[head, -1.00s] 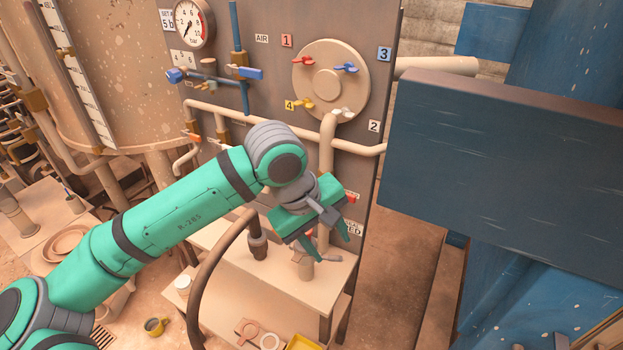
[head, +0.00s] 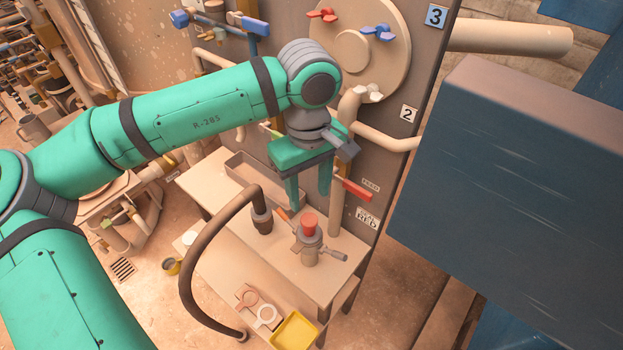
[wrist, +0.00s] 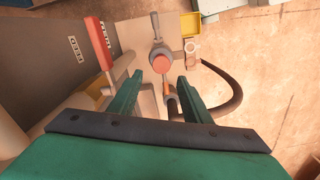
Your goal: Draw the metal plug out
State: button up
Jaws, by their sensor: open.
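A short metal fitting (head: 309,256) stands upright on the bench, with a round red top (head: 309,221), a grey side handle and an orange lever. No bare metal plug can be told apart; whether the red-topped piece is the plug, I cannot tell. My gripper (head: 308,192) is open and empty, pointing down above the fitting and apart from it. In the wrist view the red top (wrist: 161,62) shows just beyond the gap between the fingertips (wrist: 160,78).
A bench (head: 262,274) carries the fitting. A dark hose (head: 192,262) with a coupling stands close left of it. The panel with a red lever (head: 357,190) and a vertical pipe is close behind. A large blue block (head: 510,190) fills the right.

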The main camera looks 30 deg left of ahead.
aim_at(309, 219)
jog(key=f, duration=0.8)
jog(key=shift+s+f, duration=0.2)
jog(key=shift+f, duration=0.15)
jog(key=shift+r, duration=0.1)
jog(key=c, duration=1.1)
